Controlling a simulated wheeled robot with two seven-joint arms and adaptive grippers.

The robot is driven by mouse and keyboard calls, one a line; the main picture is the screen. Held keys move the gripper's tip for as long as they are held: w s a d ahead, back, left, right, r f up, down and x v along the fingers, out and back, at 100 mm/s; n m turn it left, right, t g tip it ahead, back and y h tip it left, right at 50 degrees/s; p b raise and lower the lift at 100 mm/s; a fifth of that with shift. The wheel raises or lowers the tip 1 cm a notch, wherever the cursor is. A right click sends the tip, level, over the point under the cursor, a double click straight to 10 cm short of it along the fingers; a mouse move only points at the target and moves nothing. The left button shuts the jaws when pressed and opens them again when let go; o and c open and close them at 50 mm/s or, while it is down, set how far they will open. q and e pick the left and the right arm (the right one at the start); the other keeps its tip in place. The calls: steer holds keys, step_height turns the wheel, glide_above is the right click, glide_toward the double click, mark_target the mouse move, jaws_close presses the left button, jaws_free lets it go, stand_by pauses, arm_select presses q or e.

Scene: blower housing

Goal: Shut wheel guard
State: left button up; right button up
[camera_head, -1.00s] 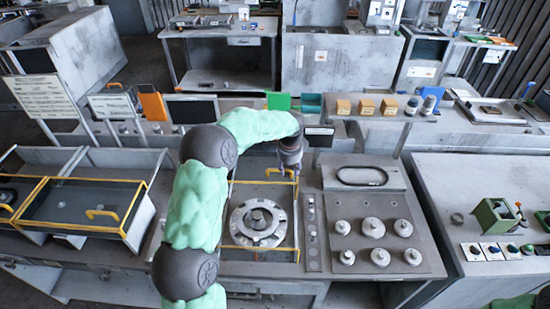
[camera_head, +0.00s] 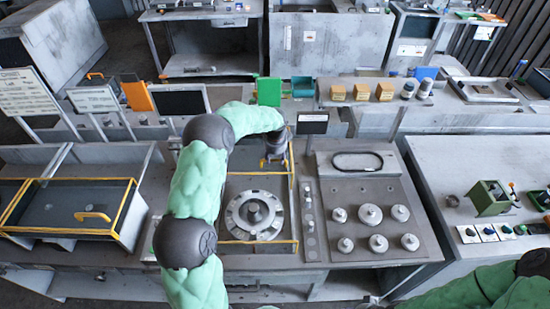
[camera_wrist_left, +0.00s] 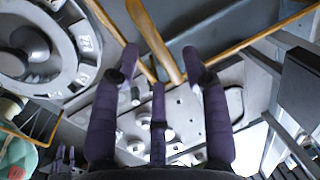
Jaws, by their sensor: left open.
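The wheel guard is a yellow-edged frame (camera_head: 297,205) around a round grey wheel (camera_head: 254,215) on the middle bench. The wheel is uncovered from above. My left gripper (camera_head: 273,163) is at the back edge of the guard, behind the wheel and partly hidden by its own wrist. In the left wrist view my left gripper (camera_wrist_left: 161,55) is open, with a yellow handle bar (camera_wrist_left: 157,40) between its fingertips. I cannot tell whether any finger touches the bar. The wheel (camera_wrist_left: 35,45) shows at the upper left there.
A panel with several round grey knobs (camera_head: 370,215) is right of the guard. A small dark sign (camera_head: 312,123) stands behind it. Another yellow-edged cover with a handle (camera_head: 93,215) is at the left. Wooden blocks (camera_head: 360,91) and bins (camera_head: 302,86) are at the back.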

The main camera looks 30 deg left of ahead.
arm_select(q)
steer(key=shift+w+a+f, duration=0.1)
steer(key=shift+f, duration=0.45)
jaws_close()
